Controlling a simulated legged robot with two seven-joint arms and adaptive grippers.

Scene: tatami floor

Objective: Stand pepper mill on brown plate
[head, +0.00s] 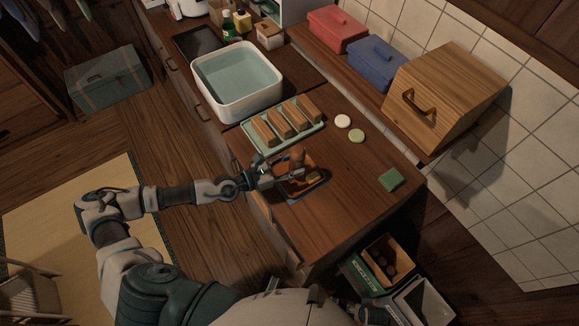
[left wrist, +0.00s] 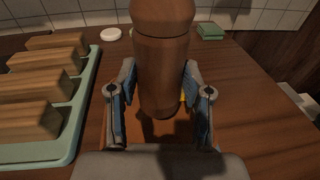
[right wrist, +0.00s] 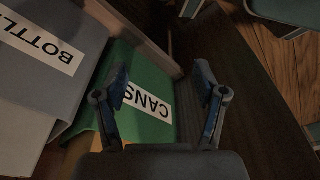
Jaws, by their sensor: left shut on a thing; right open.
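The brown wooden pepper mill (head: 298,154) is upright between the fingers of my left gripper (head: 284,172), which is shut on it. In the left wrist view the mill (left wrist: 162,65) fills the space between the fingertips (left wrist: 160,88). The brown plate (left wrist: 150,132) lies under the mill; I cannot tell whether the mill's base touches it. In the head view the arm and mill partly cover the plate (head: 308,166). My right gripper (right wrist: 165,85) is open and empty, low by the bins.
A green tray (head: 253,141) with several wooden blocks stands beside the plate. A small yellow thing (head: 314,178) shows by the plate. A green square (head: 391,180) and round discs (head: 343,121) lie on the counter. A green bin labelled CANS (right wrist: 150,75) is near my right gripper.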

